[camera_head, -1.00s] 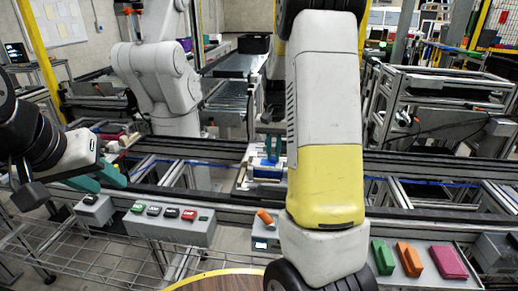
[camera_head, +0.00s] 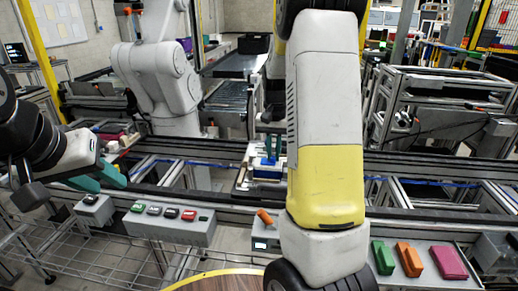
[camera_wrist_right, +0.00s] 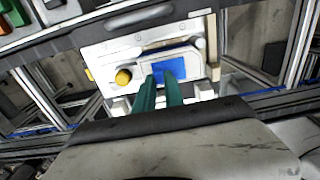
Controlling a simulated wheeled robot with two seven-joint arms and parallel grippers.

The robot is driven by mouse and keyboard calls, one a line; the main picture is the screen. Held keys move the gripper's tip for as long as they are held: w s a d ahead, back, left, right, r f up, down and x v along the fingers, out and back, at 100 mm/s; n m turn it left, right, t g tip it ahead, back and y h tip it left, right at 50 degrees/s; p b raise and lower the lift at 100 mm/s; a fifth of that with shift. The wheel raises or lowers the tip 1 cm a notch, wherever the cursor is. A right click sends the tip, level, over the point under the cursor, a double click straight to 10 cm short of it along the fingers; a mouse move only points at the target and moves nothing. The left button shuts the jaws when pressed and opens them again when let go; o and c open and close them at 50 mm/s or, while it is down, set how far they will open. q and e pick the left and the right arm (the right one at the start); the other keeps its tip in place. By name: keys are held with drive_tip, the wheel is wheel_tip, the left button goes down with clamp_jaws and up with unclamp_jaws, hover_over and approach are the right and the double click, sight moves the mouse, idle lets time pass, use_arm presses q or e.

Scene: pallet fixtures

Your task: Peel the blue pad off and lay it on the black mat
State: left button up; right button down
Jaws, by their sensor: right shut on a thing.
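The blue pad (camera_wrist_right: 168,66) is on a pale plate fixture (camera_wrist_right: 110,58) in the right wrist view. My right gripper (camera_wrist_right: 162,80) has its two teal fingers at the pad, shut on it with a narrow gap between them. The fingertips partly cover the pad. In the head view the fixture (camera_head: 243,184) is on the rail, left of my right arm, with blue showing on it; my arm hides part of this area. My left gripper (camera_head: 107,182) is open and empty at the left, above the rail. I cannot make out the black mat.
A yellow knob (camera_wrist_right: 123,77) sits on the fixture beside the pad. A grey button box (camera_head: 170,228) is on the front rail. Green, orange and pink blocks (camera_head: 410,260) lie at the right. A round wooden top (camera_head: 215,284) is at the bottom edge.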

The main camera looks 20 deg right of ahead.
drive_tip(key=shift+r, duration=0.3)
drive_tip(key=shift+r, duration=2.35)
